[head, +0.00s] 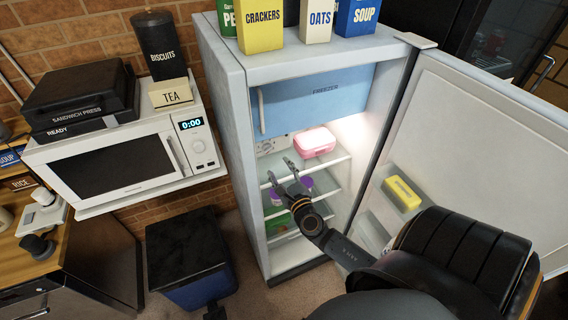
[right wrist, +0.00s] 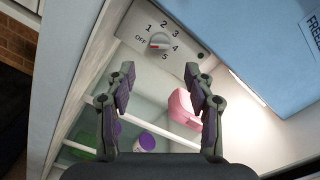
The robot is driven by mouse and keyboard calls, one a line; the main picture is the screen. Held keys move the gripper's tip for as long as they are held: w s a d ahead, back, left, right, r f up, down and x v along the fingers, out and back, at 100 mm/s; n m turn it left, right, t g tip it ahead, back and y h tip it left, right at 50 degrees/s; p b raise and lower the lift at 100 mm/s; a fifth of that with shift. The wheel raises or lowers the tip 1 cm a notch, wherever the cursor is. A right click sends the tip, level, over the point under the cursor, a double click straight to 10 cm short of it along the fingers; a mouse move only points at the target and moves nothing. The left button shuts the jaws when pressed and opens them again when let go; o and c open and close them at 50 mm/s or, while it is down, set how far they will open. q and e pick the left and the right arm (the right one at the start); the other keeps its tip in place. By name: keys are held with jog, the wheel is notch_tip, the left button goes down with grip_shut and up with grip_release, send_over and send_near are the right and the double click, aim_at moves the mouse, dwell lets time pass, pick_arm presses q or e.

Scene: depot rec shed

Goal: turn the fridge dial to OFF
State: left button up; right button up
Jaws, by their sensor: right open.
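The fridge dial (right wrist: 159,41) is a round grey knob on a pale panel, with OFF at its left and numbers 1 to 5 around it. A red mark shows on the knob's left side, towards OFF; I cannot tell if it lines up exactly. In the head view the dial panel (head: 268,146) is small, under the freezer door at the upper left of the fridge inside. My right gripper (head: 279,168) is open and empty in front of the fridge opening, below the dial. In the right wrist view its fingers (right wrist: 160,74) are apart, with the dial beyond them. My left gripper is not seen.
The fridge door (head: 480,130) stands open to the right, with a yellow box in its shelf. A blue freezer door (head: 318,98) is above the dial. A pink box (head: 315,142) sits on the top shelf. The fridge's left side wall (head: 229,150) borders the opening.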

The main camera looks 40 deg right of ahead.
jog(key=v, duration=0.3)
jog(key=shift+s, duration=0.2)
jog(key=s+d+f+m+g+b, duration=0.1)
jog(key=s+f+m+g, duration=0.4)
jog(key=f, duration=0.7)
jog(key=s+d+f+m+g+b, duration=0.15)
jog(key=s+f+m, duration=0.25)
jog(key=f+m, duration=0.6)
jog(key=s+d+f+m+g+b, duration=0.1)
jog(key=s+f+m+g+b, duration=0.2)
jog(key=f, duration=1)
jog(key=s+a+f+m+g+y, duration=0.1)
jog(key=s+a+f+m+g, duration=0.2)
jog(key=s+f+m, duration=0.7)
jog(key=s+a+f+m+g+y+b, duration=0.1)
jog(key=s+a+f+m+g+y, duration=0.1)
jog(key=s+a+f+m, duration=0.4)
jog(key=s+f+m+g, duration=0.1)
jog(key=s+f+m, duration=0.1)
jog(key=s+m, duration=0.1)
jog(key=s+f+m, duration=0.2)
jog(key=s+m, duration=0.1)
jog(key=s, duration=0.3)
jog(key=shift+s+g+y+b, duration=0.25)
jog(key=shift+g+y+b, duration=0.05)
jog(key=shift+g, duration=0.05)
